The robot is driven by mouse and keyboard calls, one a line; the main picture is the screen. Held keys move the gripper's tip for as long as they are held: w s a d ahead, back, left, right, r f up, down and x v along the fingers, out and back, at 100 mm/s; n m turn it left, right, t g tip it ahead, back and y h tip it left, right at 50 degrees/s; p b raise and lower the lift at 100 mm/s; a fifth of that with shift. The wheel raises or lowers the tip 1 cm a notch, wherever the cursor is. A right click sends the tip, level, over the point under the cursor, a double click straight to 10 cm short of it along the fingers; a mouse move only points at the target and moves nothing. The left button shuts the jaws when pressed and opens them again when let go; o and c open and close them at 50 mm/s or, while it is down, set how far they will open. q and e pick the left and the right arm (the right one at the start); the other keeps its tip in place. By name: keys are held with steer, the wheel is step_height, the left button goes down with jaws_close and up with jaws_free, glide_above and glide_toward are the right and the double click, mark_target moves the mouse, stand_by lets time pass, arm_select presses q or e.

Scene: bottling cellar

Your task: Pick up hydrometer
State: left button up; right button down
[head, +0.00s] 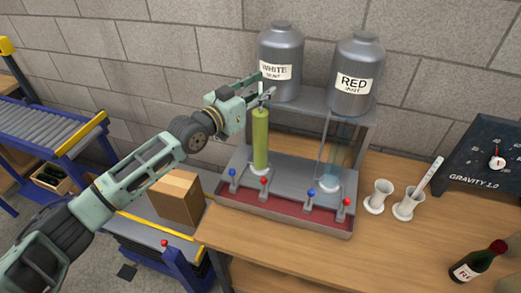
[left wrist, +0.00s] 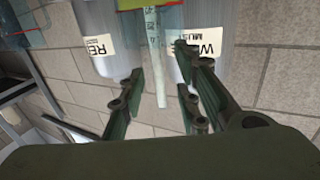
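The hydrometer (left wrist: 152,50) is a slim pale stem with small marks, standing out of the mouth of a tall cylinder of yellow-green liquid (head: 260,138). In the left wrist view the picture is upside down, and the stem runs between my two dark fingers without visible contact. My left gripper (head: 265,88) is at the top of the cylinder, open; it also shows in the left wrist view (left wrist: 160,75). In the head view the fingers largely hide the stem. The hydrometer's lower part is hidden in the liquid. My right gripper is not in view.
Steel tanks labelled WHITE (head: 281,50) and RED (head: 354,85) stand close behind. A tap stand (head: 285,210) with red and blue knobs surrounds the cylinder's base.

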arm_select(q)
steer(key=shift+c, duration=0.5)
jaws_close()
steer(key=shift+r, duration=0.1)
